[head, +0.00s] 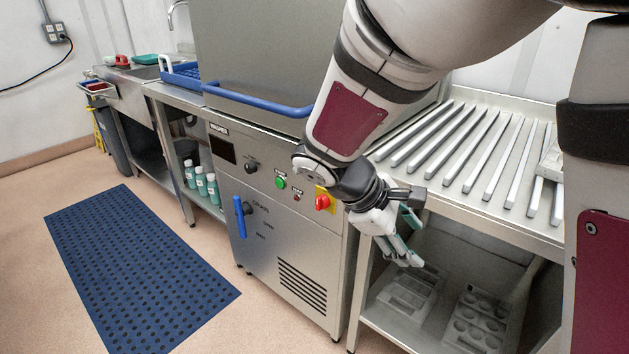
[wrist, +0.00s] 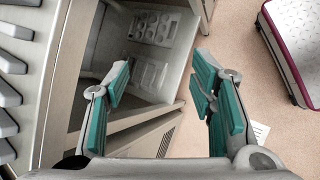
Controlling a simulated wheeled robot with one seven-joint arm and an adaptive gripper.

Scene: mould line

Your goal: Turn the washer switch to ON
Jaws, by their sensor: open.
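The steel washer (head: 310,240) stands in the middle of the head view. On its front panel are a red rotary switch (head: 322,203) on a yellow plate, at the right edge, and a black knob (head: 251,166) further left. Their ON and OFF marks are too small to read. My gripper (head: 410,240) is open and empty, to the right of the red switch and apart from it, in front of the roller table's lower shelf. In the wrist view my gripper's teal-padded fingers (wrist: 162,85) are spread with nothing between them. No switch is visible there.
A green button (head: 281,182) and a small red one (head: 297,195) sit between the controls. A blue drain lever (head: 240,217) sticks out lower left. The roller table (head: 485,213) adjoins on the right; trays (head: 480,322) lie below. A blue mat (head: 130,260) covers open floor.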

